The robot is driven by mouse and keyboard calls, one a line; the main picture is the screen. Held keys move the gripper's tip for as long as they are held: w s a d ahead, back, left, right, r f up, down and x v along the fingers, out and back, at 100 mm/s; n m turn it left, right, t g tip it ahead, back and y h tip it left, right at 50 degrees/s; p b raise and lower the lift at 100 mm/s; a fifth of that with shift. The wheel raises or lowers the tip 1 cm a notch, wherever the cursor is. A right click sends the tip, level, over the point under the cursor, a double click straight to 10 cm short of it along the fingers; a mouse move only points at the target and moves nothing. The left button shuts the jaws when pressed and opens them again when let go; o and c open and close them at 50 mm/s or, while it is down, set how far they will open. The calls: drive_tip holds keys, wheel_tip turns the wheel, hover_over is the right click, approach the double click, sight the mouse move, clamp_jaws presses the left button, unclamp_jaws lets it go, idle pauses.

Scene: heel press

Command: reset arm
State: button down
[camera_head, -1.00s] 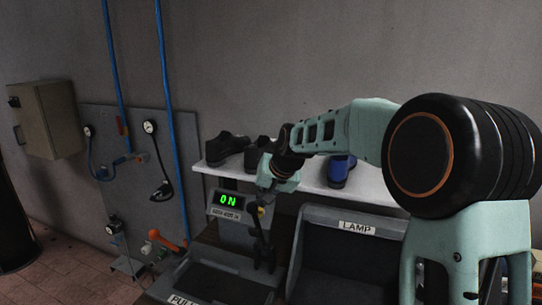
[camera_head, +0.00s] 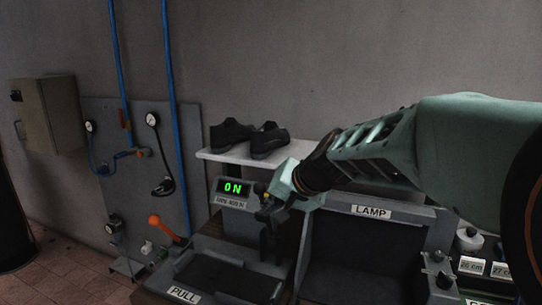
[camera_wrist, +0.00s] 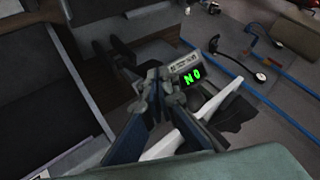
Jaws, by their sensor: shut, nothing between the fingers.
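My gripper (camera_head: 270,222) is shut and empty, hanging in front of the machine just right of its display. In the wrist view my gripper (camera_wrist: 163,88) points at the machine, its fingers together. The display (camera_head: 234,188) glows green with "ON" and also shows in the wrist view (camera_wrist: 191,77). My arm reaches in from the right and hides part of the shelf and the top of the LAMP bay.
A white shelf (camera_head: 222,155) behind holds dark shoes (camera_head: 250,138). A LAMP bay (camera_head: 365,245) stands at right, a PULL drawer (camera_head: 225,280) at front. Left are a gauge panel (camera_head: 135,175), an orange-handled lever (camera_head: 165,228) and a wall box (camera_head: 48,115).

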drive_tip(key=s+d+r+h+p, duration=0.1)
drive_tip(key=s+d+p, duration=0.2)
drive_tip(key=s, duration=0.6)
drive_tip(key=s+d+r+n+g+h+p, duration=0.1)
drive_tip(key=s+d+r+h+p, duration=0.1)
drive_tip(key=s+d+p, duration=0.2)
drive_tip(key=s+d+r+n+g+h+p, duration=0.1)
drive_tip(key=s+d+h+p, duration=0.1)
drive_tip(key=s+d, duration=0.6)
drive_tip(key=s+p, duration=0.1)
drive_tip(key=s, duration=0.6)
drive_tip(key=shift+d+r, duration=0.35)
drive_tip(key=shift+r, duration=0.05)
